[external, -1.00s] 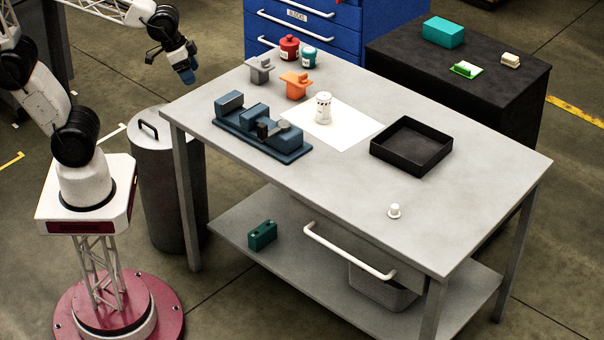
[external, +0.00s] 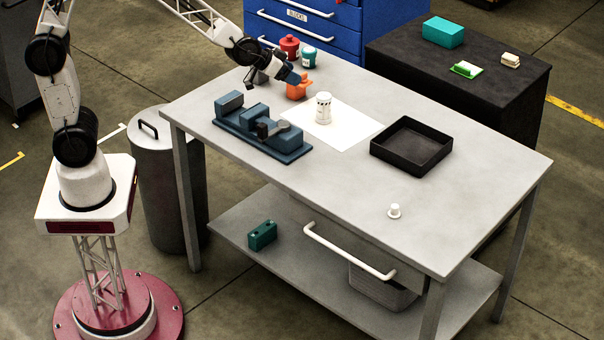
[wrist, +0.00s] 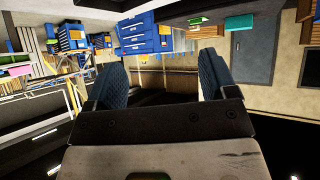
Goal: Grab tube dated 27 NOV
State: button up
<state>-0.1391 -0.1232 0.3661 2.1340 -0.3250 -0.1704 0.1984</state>
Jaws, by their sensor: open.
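No date can be read in these views. Small labelled containers stand at the table's back edge, one red (external: 290,45) and one teal (external: 308,57). A white cylinder with dark marks (external: 323,108) stands upright on a white sheet.
A blue vise-like fixture (external: 258,135) sits at the table's left edge. A black tray (external: 411,146) and a small white knob-like piece (external: 394,211) are to the right. A blue drawer cabinet (external: 330,25) stands behind.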

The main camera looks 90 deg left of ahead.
aim_at(318, 99)
jog(key=w+a+f+n+t+y, duration=0.1)
jog(key=w+a+f+y, duration=0.3)
jog(key=w+a+f, duration=0.4)
jog(key=shift+w+a+f+n+t, duration=0.4)
jog(key=shift+a+n, duration=0.1)
jog(key=shift+a, duration=0.2)
jog(key=shift+f, duration=1.7)
jog(key=shift+f, duration=1.8)
jog(key=shift+x, duration=1.45)
jog(key=c, duration=1)
